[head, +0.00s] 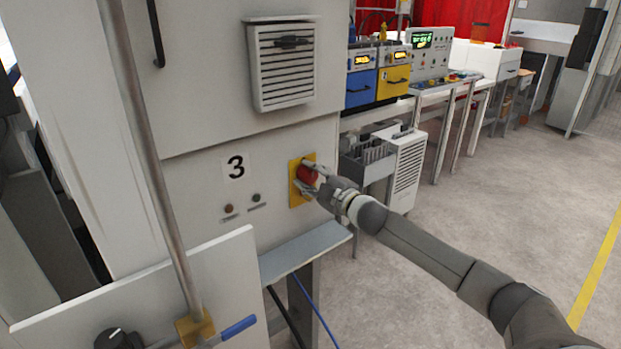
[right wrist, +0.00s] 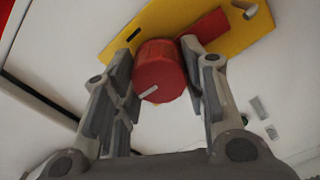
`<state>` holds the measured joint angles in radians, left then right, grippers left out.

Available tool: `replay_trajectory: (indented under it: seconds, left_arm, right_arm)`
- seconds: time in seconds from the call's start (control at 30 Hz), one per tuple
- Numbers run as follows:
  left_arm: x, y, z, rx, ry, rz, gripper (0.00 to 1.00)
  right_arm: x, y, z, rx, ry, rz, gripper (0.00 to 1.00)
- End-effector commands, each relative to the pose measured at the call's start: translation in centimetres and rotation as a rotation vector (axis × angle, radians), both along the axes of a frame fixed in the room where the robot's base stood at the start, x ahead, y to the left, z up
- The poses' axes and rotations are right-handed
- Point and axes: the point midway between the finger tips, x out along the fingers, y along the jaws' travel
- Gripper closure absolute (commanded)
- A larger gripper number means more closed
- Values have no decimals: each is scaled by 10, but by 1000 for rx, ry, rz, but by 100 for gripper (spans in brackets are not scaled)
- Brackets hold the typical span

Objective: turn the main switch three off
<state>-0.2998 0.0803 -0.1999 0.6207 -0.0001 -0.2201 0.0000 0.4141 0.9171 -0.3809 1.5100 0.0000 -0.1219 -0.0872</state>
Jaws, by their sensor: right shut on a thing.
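A pale mark shows on the knob face. The yellow plate (right wrist: 150,30) is behind it. My left gripper is not in view.
Two small indicators (head: 256,198) sit below the label. A grey ledge (head: 305,250) juts out below the switch. A metal pole (head: 150,160) and a panel with a blue-handled lever (head: 238,328) stand at the left front. Open floor (head: 420,270) lies to the right.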

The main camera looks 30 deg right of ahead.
Motion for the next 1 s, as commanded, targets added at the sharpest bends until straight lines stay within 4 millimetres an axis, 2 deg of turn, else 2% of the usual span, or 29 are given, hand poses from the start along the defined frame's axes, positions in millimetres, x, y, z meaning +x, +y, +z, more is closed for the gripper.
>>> replay_trajectory:
  seconds: [0.3, 0.73, 0.77, 0.9, 1.0]
  left_arm:
    - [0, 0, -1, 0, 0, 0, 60]
    - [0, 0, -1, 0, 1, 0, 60]
    - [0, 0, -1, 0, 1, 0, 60]
    - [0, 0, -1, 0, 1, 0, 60]
    - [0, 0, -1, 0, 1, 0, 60]
  right_arm:
    - [0, 0, -2, -76, -4, 0, 84]
    - [0, 0, -2, -84, -3, 1, 84]
    - [0, 0, -2, -84, -3, 1, 56]
    - [0, 1, -2, -83, -4, 0, 39]
    - [0, 0, -1, -82, -5, 1, 39]
